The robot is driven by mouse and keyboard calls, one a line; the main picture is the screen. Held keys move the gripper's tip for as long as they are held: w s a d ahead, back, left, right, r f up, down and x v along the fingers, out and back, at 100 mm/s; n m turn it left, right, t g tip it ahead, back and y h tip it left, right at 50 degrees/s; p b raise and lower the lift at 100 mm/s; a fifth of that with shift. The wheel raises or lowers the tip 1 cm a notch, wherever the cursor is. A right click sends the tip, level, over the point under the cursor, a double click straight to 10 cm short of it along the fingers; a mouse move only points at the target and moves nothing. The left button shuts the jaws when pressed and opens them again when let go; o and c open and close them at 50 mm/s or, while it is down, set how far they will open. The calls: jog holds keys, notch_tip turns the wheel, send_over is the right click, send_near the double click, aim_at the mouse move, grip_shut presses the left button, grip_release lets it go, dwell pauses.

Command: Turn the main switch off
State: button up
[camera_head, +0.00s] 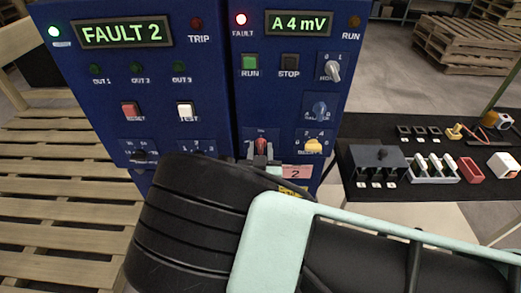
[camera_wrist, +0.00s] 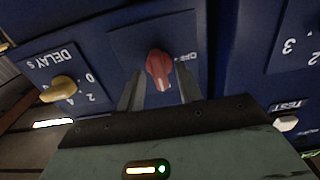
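The main switch is a red rotary knob (camera_head: 261,147) low on the right-hand blue cabinet, partly hidden by my arm in the head view. In the wrist view the red knob (camera_wrist: 158,66) sits on a dark blue plate, its pale-marked end pointing down the picture. Part of an "OFF" label shows to its right. My gripper (camera_wrist: 161,88) is open, with one finger on each side of the knob. Small gaps seem to show between fingers and knob; contact cannot be told. In the head view the fingertips are mostly hidden behind my arm.
The left display (camera_head: 123,32) reads "FAULT 2"; the right one (camera_head: 298,23) reads "A 4 mV". The red FAULT lamp (camera_head: 241,19) is lit. A yellow DELAY knob (camera_wrist: 59,89) is beside the switch. A black table (camera_head: 360,190) with parts stands right; pallets lie left.

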jog(key=shift+w, duration=0.15)
jog(key=shift+c, duration=0.2)
jog(key=c, duration=0.5)
jog(key=shift+c, duration=0.2)
